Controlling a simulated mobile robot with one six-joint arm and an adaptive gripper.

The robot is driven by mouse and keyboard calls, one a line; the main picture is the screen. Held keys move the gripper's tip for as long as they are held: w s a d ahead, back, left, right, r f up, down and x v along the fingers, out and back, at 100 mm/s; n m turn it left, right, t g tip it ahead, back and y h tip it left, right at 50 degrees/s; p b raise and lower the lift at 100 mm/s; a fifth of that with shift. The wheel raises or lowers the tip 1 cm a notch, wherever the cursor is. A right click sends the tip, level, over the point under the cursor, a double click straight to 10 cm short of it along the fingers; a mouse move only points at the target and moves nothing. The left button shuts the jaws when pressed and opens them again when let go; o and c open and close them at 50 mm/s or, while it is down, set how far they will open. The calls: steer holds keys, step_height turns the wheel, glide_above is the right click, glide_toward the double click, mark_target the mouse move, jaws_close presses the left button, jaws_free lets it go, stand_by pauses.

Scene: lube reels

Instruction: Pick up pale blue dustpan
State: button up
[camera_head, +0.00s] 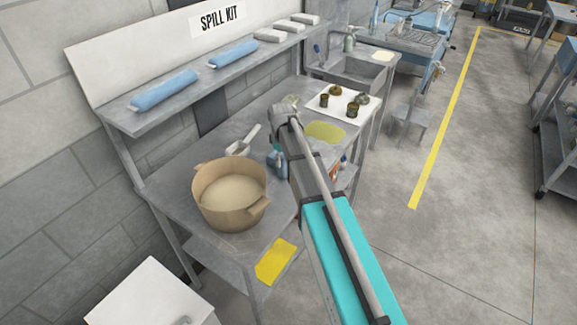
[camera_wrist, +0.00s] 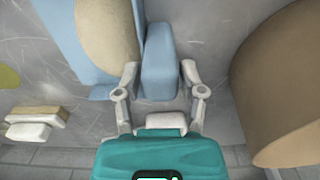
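The pale blue dustpan (camera_wrist: 160,60) appears in the wrist view as an upright pale blue block, probably its handle, with a wider pale blue part to its left. A beige rounded shape (camera_wrist: 106,30) lies over that part. My gripper (camera_wrist: 159,72) is open, with one finger on each side of the block and narrow gaps visible. I cannot tell whether either finger touches it. In the head view a small blue piece (camera_head: 277,160) shows beside my arm, which hides the gripper and most of the dustpan.
A tan tub (camera_head: 230,200) stands close by on the grey bench; its wall (camera_wrist: 285,90) is right of my gripper. A pale scoop (camera_head: 243,141) lies behind it. A yellow-green patch (camera_head: 325,131) and a white mat (camera_head: 322,102) with several small dark parts are farther along.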

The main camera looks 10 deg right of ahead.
jaws_close()
steer(key=shift+r, duration=0.2)
step_height(320, 180, up, 2)
steer(key=shift+r+p, duration=0.1)
steer(key=shift+p, duration=1.15)
steer(key=s+r+p, duration=1)
steer(key=s, duration=0.4)
steer(key=shift+d+r, duration=0.2)
steer(key=shift+d, duration=0.1)
